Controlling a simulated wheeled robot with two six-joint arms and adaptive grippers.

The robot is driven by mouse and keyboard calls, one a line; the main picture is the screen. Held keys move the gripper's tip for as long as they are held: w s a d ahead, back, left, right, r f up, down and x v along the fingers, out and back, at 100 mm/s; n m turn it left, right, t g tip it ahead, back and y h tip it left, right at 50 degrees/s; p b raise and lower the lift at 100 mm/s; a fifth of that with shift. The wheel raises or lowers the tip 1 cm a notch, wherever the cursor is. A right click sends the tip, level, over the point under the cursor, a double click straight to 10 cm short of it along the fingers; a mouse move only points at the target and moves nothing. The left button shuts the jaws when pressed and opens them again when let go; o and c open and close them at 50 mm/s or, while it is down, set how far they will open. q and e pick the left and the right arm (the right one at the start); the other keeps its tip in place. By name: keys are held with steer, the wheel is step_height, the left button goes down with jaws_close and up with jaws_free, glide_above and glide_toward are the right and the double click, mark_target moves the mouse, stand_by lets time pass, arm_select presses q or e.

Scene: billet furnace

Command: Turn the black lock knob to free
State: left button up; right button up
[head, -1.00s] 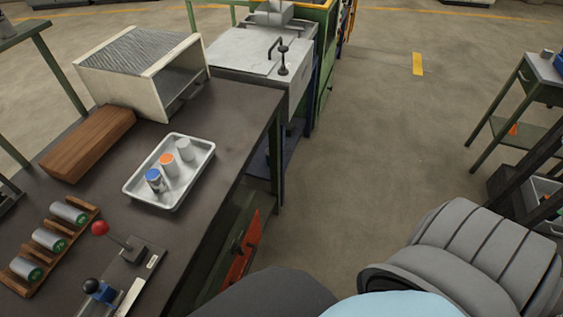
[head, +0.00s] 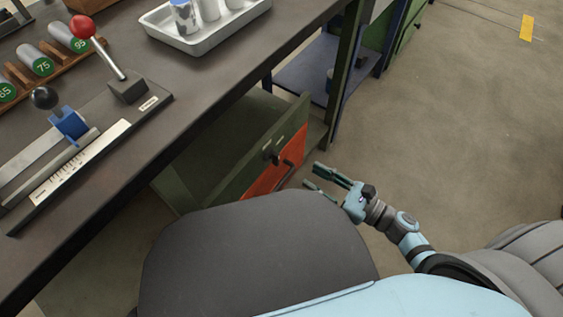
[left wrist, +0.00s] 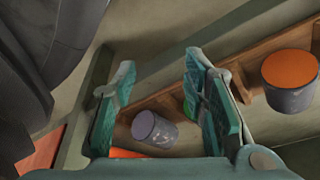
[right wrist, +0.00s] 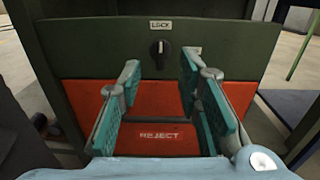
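The black lock knob (right wrist: 160,48) is on a dark green strip above the red REJECT panel (right wrist: 158,134). Its pale mark looks roughly upright, under a LOCK label (right wrist: 161,25). Another label to its right is partly hidden by a finger. The knob also shows small in the head view (head: 270,156). My right gripper (right wrist: 160,76) is open and empty, facing the panel, with the knob beyond and between its fingertips. In the head view it is right of the panel (head: 314,176). My left gripper (left wrist: 158,68) is open in its wrist view and out of the head view.
The bench top (head: 190,120) overhangs the green cabinet. On it are a slide fixture with a red-balled lever (head: 110,62), a tray (head: 215,38) and several billets in a wooden rack. An orange-topped billet (left wrist: 290,82) shows in the left wrist view. Open floor lies to the right.

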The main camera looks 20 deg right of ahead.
mark_target(279, 156)
steer(key=x, duration=1.1)
steer(key=shift+w, duration=0.15)
jaws_close()
